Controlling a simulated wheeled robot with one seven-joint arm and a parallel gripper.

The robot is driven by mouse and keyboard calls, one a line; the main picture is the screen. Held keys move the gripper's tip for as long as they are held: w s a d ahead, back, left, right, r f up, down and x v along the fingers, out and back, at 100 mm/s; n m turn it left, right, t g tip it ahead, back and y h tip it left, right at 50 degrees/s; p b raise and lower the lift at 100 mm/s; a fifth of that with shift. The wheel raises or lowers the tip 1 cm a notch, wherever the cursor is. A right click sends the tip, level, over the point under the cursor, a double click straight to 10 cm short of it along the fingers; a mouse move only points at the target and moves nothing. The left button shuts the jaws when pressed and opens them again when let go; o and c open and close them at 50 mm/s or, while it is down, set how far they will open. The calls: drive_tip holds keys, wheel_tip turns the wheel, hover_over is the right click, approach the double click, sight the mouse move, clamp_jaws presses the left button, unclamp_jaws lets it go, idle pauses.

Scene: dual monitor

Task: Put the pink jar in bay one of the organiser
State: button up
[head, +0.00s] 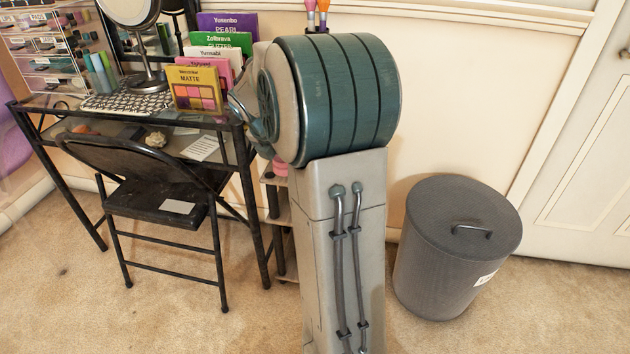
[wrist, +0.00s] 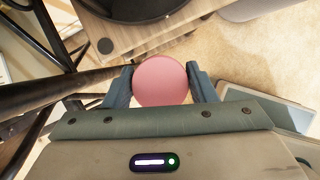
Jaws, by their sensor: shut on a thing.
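The pink jar (wrist: 161,81) shows in the wrist view as a round pink top between the two fingers of my gripper (wrist: 162,88). The gripper is shut on it, with one finger against each side. In the head view my arm hides the gripper; a small pink patch (head: 280,167) shows beside the arm at the desk's right end, and I cannot tell if it is the jar. A clear organiser (head: 44,62) with labelled tiers stands at the left of the desk. I cannot make out which bay is one.
The black-framed desk (head: 62,107) holds a mirror (head: 138,40) and upright colour palettes (head: 197,88). A black folding chair (head: 150,195) stands before it. A wooden shelf (wrist: 130,38) lies beyond the jar. A grey bin (head: 455,250) stands right. Carpet in front is clear.

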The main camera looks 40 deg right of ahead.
drive_tip(key=shift+d+f+n+b, duration=0.3)
drive_tip(key=shift+d+f, duration=0.05)
drive_tip(key=shift+d, duration=0.05)
drive_tip(key=w+d+f+b, duration=0.1)
drive_tip(key=d, duration=0.2)
drive_tip(key=w+d+f+b, duration=0.1)
drive_tip(key=d+f, duration=0.1)
drive_tip(key=d, duration=0.1)
drive_tip(key=w+d+f+b, duration=0.2)
drive_tip(key=d, duration=0.1)
drive_tip(key=shift+w+d+f, duration=0.1)
drive_tip(key=shift+d+f, duration=0.15)
drive_tip(key=shift+d, duration=0.15)
drive_tip(key=d+f+b, duration=0.1)
drive_tip(key=w+d+f, duration=0.1)
drive_tip(key=shift+w+d+f+b, duration=0.1)
drive_tip(key=shift+d+f+b, duration=0.1)
drive_tip(key=shift+d+b, duration=0.15)
drive_tip(key=shift+r, duration=0.15)
drive_tip(key=o, duration=1)
